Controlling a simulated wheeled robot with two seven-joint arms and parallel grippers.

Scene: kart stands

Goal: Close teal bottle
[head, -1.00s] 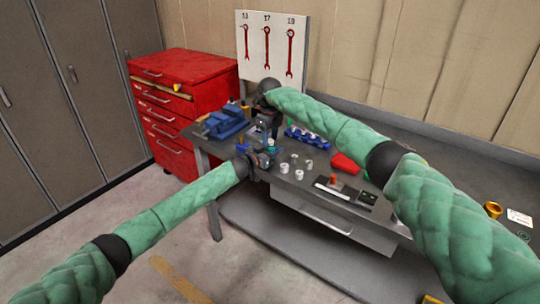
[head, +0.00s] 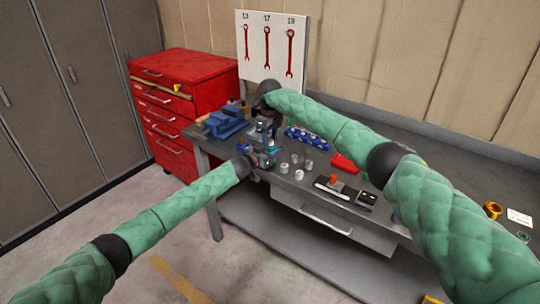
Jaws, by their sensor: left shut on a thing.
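The teal bottle (head: 272,146) is a small patch of teal at the near left part of the bench. It is mostly hidden by my grippers. My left gripper (head: 265,156) reaches in from the left at the bench's front edge and is shut on the teal bottle. My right gripper (head: 261,129) hangs down from its dark wrist, just above and beside the bottle. Its fingers are small and overlap the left gripper, so I cannot tell if they are open or shut. I cannot make out the bottle's cap.
A blue vise (head: 222,121) stands left of the grippers. A blue rack (head: 308,138) lies behind them. Several small metal cylinders (head: 284,168) stand to the right, near a red object (head: 345,163) and a dark tray (head: 343,191). A red cabinet (head: 205,82) stands behind left.

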